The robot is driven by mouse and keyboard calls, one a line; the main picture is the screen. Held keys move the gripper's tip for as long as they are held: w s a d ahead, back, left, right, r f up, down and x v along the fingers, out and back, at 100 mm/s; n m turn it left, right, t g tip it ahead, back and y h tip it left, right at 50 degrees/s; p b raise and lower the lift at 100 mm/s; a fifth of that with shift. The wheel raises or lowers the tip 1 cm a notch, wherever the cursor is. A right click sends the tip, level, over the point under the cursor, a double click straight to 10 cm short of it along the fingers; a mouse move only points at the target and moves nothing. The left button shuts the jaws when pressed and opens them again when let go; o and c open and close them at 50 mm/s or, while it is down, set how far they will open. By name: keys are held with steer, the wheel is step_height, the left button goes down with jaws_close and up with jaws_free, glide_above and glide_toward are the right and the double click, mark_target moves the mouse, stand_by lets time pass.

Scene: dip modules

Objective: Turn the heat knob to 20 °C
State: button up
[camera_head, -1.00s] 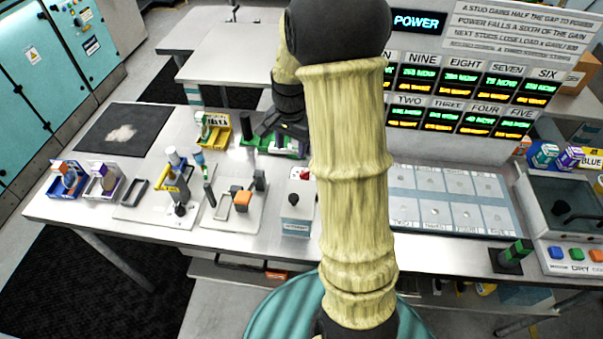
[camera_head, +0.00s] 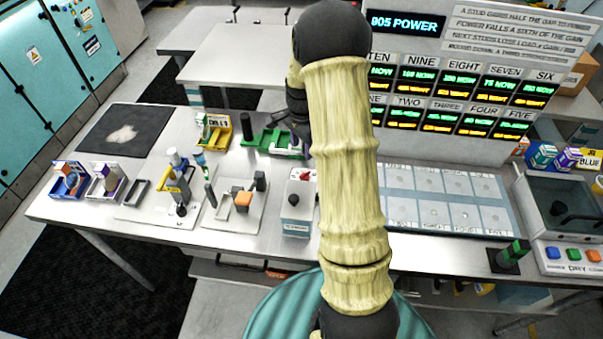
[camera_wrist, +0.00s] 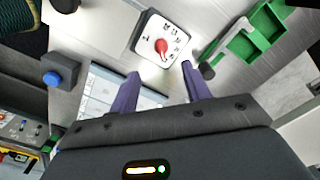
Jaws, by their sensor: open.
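The heat knob is likely the red knob (camera_wrist: 162,46) on a white dial plate (camera_wrist: 146,40) with marks around it, in the wrist view. In the head view the red knob (camera_head: 305,176) shows on top of a white box (camera_head: 297,205), next to my arm. The dial figures are too small to read, so its setting cannot be told. My gripper (camera_wrist: 160,70) has its two purple fingers apart with nothing between them. In the wrist view the knob lies beyond the fingertips, between their lines and apart from them. In the head view my arm mostly hides the gripper.
A green tray (camera_wrist: 248,45) stands right of the dial, with a dark post close to the right finger. A blue button on a grey box (camera_wrist: 62,98) is at the left. A pale gridded panel (camera_head: 400,205) lies right of my arm. A tool stand (camera_head: 228,210) is left of the box.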

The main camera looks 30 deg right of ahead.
mark_target(302, 175)
step_height(302, 175, down, 14)
steer(key=p, duration=0.4)
steer(key=shift+r, duration=0.25)
steer(key=c, duration=1)
